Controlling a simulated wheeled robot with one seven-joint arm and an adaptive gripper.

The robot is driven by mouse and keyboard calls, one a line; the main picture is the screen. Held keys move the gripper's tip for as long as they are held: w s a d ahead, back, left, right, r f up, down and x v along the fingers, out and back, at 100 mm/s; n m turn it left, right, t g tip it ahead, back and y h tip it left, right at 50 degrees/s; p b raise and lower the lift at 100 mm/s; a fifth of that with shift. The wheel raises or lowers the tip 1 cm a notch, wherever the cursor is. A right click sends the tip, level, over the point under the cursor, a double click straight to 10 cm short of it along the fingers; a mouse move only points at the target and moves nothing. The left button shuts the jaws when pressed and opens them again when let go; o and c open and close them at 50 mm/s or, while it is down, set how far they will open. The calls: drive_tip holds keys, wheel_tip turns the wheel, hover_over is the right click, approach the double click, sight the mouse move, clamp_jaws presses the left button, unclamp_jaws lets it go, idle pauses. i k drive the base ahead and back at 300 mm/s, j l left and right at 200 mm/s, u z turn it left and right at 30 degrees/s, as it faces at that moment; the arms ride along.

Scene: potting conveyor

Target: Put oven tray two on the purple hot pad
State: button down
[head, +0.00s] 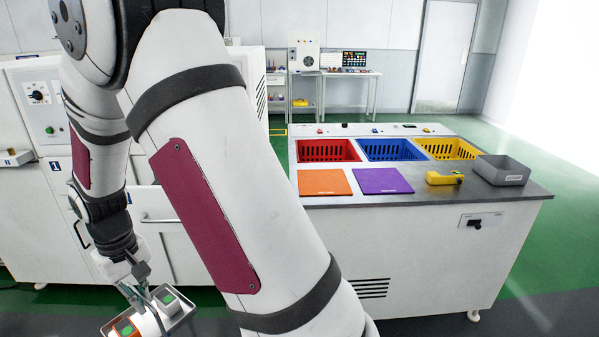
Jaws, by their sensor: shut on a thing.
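My gripper (148,297) is at the lower left and is shut on a small metal tray (188,312). The tray carries parts with green, orange and white on them. Its near side is cut off by the picture's bottom edge, and I see no number on it. The tray is in the air in front of the white cabinets. The purple hot pad (382,181) lies flat and bare on the workbench, well to the right of my gripper and beyond my arm.
An orange pad (323,182) lies left of the purple one. Red (328,150), blue (392,149) and yellow (447,148) bins sit behind. A yellow device (444,178) and a grey tray (502,170) stand right. A white oven-like cabinet (40,110) is left.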

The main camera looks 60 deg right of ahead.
sight(381, 178)
drive_tip(key=z, duration=1.4)
